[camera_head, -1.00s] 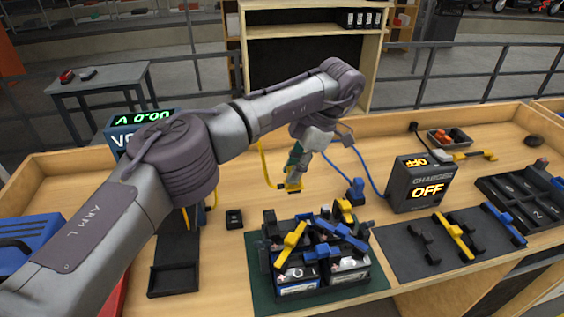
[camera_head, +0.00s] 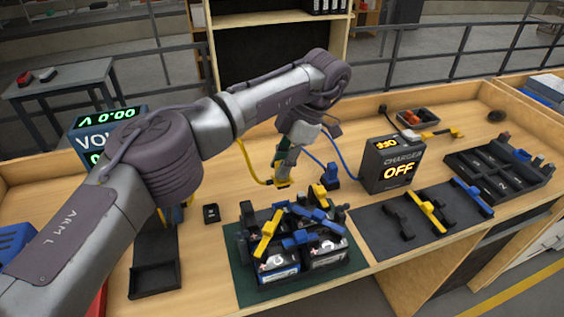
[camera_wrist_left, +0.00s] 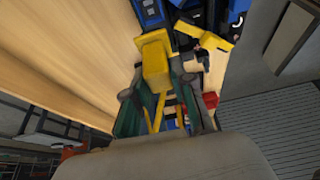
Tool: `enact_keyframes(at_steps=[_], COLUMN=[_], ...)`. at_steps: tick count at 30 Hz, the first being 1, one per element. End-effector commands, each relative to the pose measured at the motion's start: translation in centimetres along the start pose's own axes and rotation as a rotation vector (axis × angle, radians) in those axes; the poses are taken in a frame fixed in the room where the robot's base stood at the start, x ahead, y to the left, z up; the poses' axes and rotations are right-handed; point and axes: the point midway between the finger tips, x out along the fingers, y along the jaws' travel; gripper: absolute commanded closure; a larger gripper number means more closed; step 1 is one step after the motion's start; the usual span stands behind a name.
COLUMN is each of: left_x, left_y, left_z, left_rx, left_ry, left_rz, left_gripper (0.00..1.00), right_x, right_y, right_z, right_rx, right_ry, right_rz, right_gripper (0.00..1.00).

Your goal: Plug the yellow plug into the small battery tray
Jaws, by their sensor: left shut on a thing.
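My left gripper (camera_head: 284,172) is shut on the yellow plug (camera_head: 282,183) and holds it behind the battery group. In the left wrist view the yellow plug (camera_wrist_left: 155,66) sits between the green-sided fingers (camera_wrist_left: 158,98). Its yellow cable (camera_head: 245,160) runs back to the left. A narrow black tray (camera_head: 155,280) lies at the front left, and a small black block (camera_head: 211,213) lies to its right. I cannot tell which part is the small battery tray's socket. My right gripper is not in view.
Batteries with yellow and blue clamps (camera_head: 290,250) stand on a green mat (camera_head: 240,285). A blue plug (camera_head: 330,175) stands close right of my gripper. The charger (camera_head: 393,160) reads OFF. A voltmeter (camera_head: 100,125) stands at left, a slotted black tray (camera_head: 500,172) at right.

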Motion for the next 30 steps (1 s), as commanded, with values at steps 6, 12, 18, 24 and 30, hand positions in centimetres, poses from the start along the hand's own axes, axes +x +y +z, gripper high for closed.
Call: enact_keyframes(at_steps=[6, 12, 18, 24, 30], left_x=[1.2, 3.1, 5.3, 6.4, 6.4], left_y=[0.0, -0.1, -0.1, -0.1, 0.0], left_z=[0.5, 1.3, 2.3, 2.7, 2.8], left_rx=[0.001, 0.001, 0.001, 0.001, 0.001], left_ry=[0.001, 0.003, 0.003, 0.004, 0.004], left_rz=[-0.001, -0.001, -0.001, -0.002, -0.002], left_gripper=[1.0, 1.0, 1.0, 1.0, 1.0], right_x=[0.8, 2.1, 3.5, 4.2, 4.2], right_y=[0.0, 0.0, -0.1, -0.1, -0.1], right_z=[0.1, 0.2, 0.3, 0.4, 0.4], right_rx=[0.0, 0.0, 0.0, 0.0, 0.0], right_ry=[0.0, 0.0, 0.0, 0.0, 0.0], right_rz=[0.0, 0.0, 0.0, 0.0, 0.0], right_gripper=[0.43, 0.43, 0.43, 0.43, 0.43])
